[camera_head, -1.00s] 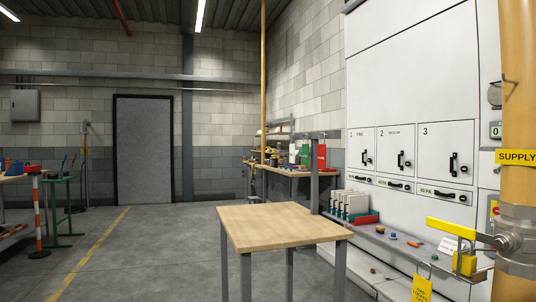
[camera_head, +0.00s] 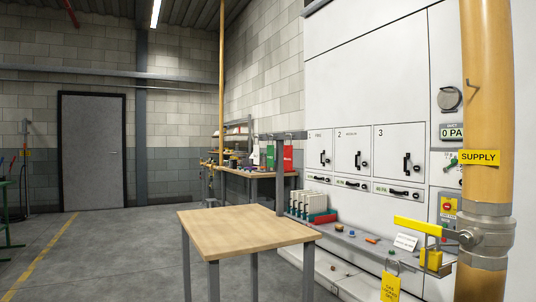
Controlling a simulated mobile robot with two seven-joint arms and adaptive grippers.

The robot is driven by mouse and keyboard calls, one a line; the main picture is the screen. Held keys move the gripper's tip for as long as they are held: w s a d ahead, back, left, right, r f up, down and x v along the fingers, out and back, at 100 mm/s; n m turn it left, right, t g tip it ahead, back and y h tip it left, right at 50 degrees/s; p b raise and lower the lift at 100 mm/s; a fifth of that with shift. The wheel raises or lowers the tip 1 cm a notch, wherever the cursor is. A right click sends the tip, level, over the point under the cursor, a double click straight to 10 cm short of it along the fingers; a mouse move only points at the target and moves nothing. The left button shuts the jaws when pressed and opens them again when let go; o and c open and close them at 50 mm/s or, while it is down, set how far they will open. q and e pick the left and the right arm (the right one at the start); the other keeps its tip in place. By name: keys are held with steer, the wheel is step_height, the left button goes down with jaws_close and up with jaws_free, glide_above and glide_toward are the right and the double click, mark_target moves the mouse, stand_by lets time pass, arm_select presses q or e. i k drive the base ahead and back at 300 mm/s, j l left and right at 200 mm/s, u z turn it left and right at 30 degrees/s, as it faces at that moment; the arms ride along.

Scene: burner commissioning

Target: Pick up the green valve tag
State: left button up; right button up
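No piece in view can be surely told as the green valve tag. A small green piece (camera_head: 392,252) lies by the yellow hanging tag (camera_head: 390,287) on the grey shelf. A flat green piece (camera_head: 270,157) hangs beside a red one (camera_head: 288,158) over the far workbench. The yellow pipe (camera_head: 486,90) at right bears a yellow SUPPLY label (camera_head: 480,157). Its yellow valve lever (camera_head: 418,226) points left, with a yellow lock (camera_head: 431,259) below. Neither of my grippers is in view.
A wooden table (camera_head: 245,232) stands ahead. The grey shelf (camera_head: 345,243) runs along the white cabinet (camera_head: 375,90) and holds small coloured parts and a rack of white pieces (camera_head: 307,203). A workbench (camera_head: 255,173) stands behind. The floor (camera_head: 110,260) at left is open.

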mark_target(270, 149)
steer(key=u, duration=0.9)
steer(key=i+j+u, duration=0.25)
steer(key=i, duration=0.35)
steer(key=i+u, duration=0.3)
steer(key=i, duration=2)
steer(key=i+z, duration=0.2)
steer(key=i, duration=0.25)
steer(key=i+j+z, duration=0.2)
steer(key=i, duration=0.25)
steer(key=i+z, duration=0.2)
steer(key=i, duration=0.25)
steer(key=z, duration=1.85)
